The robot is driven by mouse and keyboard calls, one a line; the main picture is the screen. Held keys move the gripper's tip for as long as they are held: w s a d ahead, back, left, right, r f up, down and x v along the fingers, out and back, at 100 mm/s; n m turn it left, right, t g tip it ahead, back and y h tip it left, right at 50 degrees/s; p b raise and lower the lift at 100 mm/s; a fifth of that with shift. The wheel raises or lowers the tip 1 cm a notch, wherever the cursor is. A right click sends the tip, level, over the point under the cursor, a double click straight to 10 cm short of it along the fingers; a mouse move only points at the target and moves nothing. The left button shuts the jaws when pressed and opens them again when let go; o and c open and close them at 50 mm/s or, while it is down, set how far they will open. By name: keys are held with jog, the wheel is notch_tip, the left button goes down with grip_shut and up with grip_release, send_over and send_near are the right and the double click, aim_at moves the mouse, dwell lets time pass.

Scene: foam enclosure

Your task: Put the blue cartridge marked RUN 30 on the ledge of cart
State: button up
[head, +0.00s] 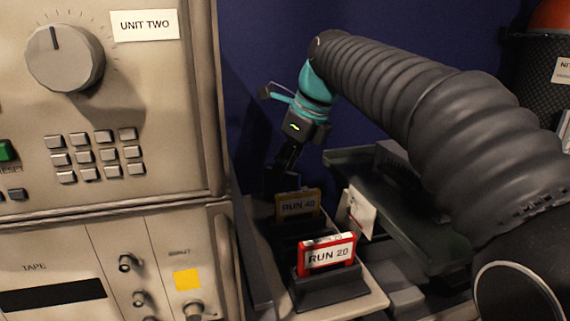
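My gripper (284,170) points down at the back, behind the yellow cartridge marked RUN 40 (298,205). Its fingertips are dark and small against a dark bluish patch, so I cannot tell whether they are open or shut on something. No label reading RUN 30 is legible; a blue cartridge may be in that dark patch, but I cannot make it out. A red cartridge marked RUN 20 (327,255) stands upright in a dark holder nearer to me. These holders sit on a pale ledge (362,303); I cannot tell whether it belongs to the cart.
A beige cabinet marked UNIT TWO (150,60) stands close on the left. A dark green tray (440,250) lies to the right, partly behind my arm. A white tag (357,213) is beside the holders. A dark bin (540,75) stands at the far right.

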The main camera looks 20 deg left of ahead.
jog(key=shift+r, duration=0.15)
jog(key=w+v, duration=0.1)
jog(key=v, duration=1)
jog(key=shift+s+d+r+p, duration=0.2)
jog(key=shift+s+r+p, duration=0.2)
jog(key=shift+s, duration=0.1)
jog(key=shift+d, duration=0.1)
jog(key=s+d+f+n+t+h, duration=0.1)
jog(key=s+d+f+n, duration=0.3)
jog(key=d, duration=0.3)
jog(key=s+d+f+n+t+h, duration=0.1)
jog(key=s+d+f+n, duration=0.3)
jog(key=d+f, duration=0.3)
jog(key=s+d+f+n+t+h, duration=0.1)
jog(key=s+d+f+n, duration=0.4)
jog(key=d+f+n, duration=0.1)
jog(key=shift+d+t, duration=0.4)
jog(key=shift+d, duration=0.3)
jog(key=s+d+f+n, duration=0.2)
jog(key=s+f+n, duration=0.1)
jog(key=f, duration=0.2)
jog(key=s+d+f+n+h, duration=0.1)
jog(key=s+d+f+n, duration=0.2)
jog(key=f, duration=0.3)
jog(key=shift+s+n+t, duration=0.3)
jog(key=shift+s+t, duration=0.1)
jog(key=shift+s, duration=0.3)
jog(key=shift+f, duration=0.1)
